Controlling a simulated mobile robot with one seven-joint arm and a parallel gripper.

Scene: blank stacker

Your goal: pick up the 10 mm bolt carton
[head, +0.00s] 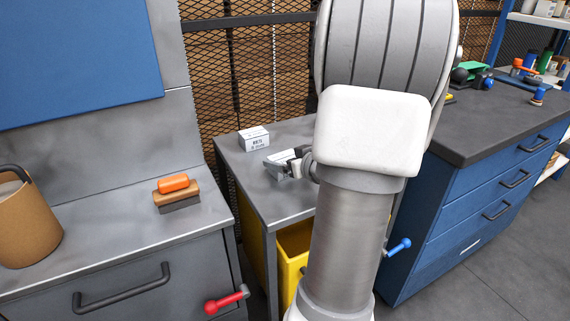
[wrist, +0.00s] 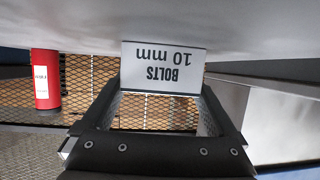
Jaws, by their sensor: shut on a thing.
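The 10 mm bolt carton (wrist: 163,68) is white and shows upside down in the wrist view, its "BOLTS 10 mm" label facing my wrist. My gripper (wrist: 163,88) has one finger at each side of it and is shut on it. In the head view my gripper (head: 277,164) is over the grey side bench, pointing left. A white carton (head: 254,138) with a bolts label stands just beyond it there. Its size print is too small to read, and I cannot tell whether it is the same carton.
The grey bench (head: 258,193) has free room in front. A yellow bin (head: 291,262) is below it. A brush (head: 176,194) and a brown container (head: 25,222) stand on the left counter. A blue drawer cabinet (head: 480,200) is at right. A red cylinder (wrist: 45,80) shows in the wrist view.

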